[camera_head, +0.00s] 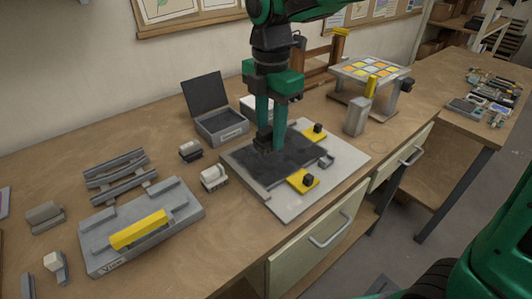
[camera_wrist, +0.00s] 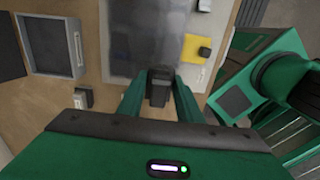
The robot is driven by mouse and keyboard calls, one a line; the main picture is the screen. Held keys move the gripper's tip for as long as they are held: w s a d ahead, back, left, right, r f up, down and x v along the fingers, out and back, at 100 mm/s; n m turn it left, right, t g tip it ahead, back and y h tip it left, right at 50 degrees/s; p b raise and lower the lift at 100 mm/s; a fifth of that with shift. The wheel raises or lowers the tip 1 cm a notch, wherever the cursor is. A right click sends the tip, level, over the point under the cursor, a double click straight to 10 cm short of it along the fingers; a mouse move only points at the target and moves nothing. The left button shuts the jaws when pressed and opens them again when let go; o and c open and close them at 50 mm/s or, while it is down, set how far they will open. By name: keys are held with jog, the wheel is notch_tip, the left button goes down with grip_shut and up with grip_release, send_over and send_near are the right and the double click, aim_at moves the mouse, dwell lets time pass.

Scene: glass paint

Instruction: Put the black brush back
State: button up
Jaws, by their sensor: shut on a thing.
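My gripper (camera_head: 270,143) points down over the dark glass pane (camera_head: 292,160) on the light board (camera_head: 345,160). It is shut on a small black block-like thing, which I take to be the black brush (camera_head: 262,140). In the wrist view the brush (camera_wrist: 159,84) sits between the two green fingers of my gripper (camera_wrist: 159,98), near the edge of the pane (camera_wrist: 148,40). The fingers hide part of it. I cannot tell whether its underside touches the pane.
An open grey case (camera_head: 221,127) stands behind left of the board. A black-topped block (camera_head: 190,151) and a white block (camera_head: 214,178) stand left of it. Yellow clamps (camera_head: 302,181) sit on the board. A grey fixture (camera_head: 180,208) is front left; a grey post (camera_head: 356,117) is right.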

jog(key=s+a, duration=0.7)
jog(key=s, duration=0.4)
jog(key=f, duration=0.5)
jog(key=shift+d+f, duration=0.15)
jog(key=shift+d, duration=0.05)
jog(key=shift+f, duration=2.4)
jog(key=shift+f, duration=0.1)
jog(key=o, duration=1.1)
notch_tip(320, 180, up, 12)
